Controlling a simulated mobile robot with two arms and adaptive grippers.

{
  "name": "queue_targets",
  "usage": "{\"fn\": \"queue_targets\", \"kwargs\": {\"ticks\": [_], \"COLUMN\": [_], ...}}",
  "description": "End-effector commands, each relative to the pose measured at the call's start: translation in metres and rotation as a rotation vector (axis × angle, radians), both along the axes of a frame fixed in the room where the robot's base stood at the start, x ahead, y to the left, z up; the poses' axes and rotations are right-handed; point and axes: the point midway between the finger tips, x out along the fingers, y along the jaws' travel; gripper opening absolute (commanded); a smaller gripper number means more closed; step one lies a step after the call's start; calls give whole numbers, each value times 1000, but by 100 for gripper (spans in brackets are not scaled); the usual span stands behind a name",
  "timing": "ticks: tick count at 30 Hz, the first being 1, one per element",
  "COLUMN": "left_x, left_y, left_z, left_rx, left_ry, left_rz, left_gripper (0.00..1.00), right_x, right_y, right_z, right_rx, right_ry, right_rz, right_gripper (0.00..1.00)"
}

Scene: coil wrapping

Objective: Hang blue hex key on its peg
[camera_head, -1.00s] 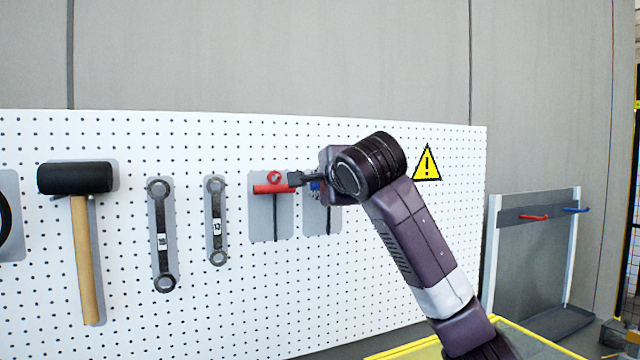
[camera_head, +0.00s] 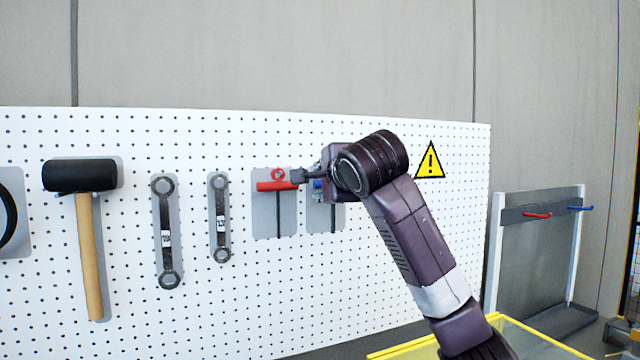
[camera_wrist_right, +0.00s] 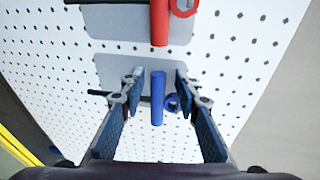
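My right gripper (camera_wrist_right: 157,90) is open, one finger on each side of the blue handle, with gaps on both sides. The exact contact between key and peg is hidden. My left gripper is in neither view.
A red hex key (camera_head: 277,186) hangs just left, close to my right finger. Two wrenches (camera_head: 166,232) (camera_head: 219,217) and a mallet (camera_head: 80,176) hang further left on the white pegboard (camera_head: 130,330). A rack (camera_head: 540,250) with red and blue hooks stands at right.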

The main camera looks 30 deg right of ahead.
Motion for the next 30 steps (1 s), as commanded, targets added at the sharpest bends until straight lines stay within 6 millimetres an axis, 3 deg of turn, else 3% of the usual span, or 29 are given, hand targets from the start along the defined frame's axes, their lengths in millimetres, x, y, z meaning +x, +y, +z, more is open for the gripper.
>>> {"fn": "queue_targets", "kwargs": {"ticks": [8, 13, 24, 30], "left_x": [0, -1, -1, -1], "left_y": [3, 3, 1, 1], "left_z": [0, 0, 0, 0], "left_rx": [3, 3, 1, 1], "left_ry": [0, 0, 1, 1], "left_rz": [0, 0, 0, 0], "left_gripper": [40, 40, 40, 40], "right_x": [0, -11, -81, -108], "right_y": [0, 3, 17, 22], "right_z": [0, 3, 18, 23], "right_rx": [0, -1, -1, -1], "right_ry": [1, -2, -4, -3], "right_rz": [0, 2, 2, 2], "right_gripper": [34, 34, 34, 34]}}
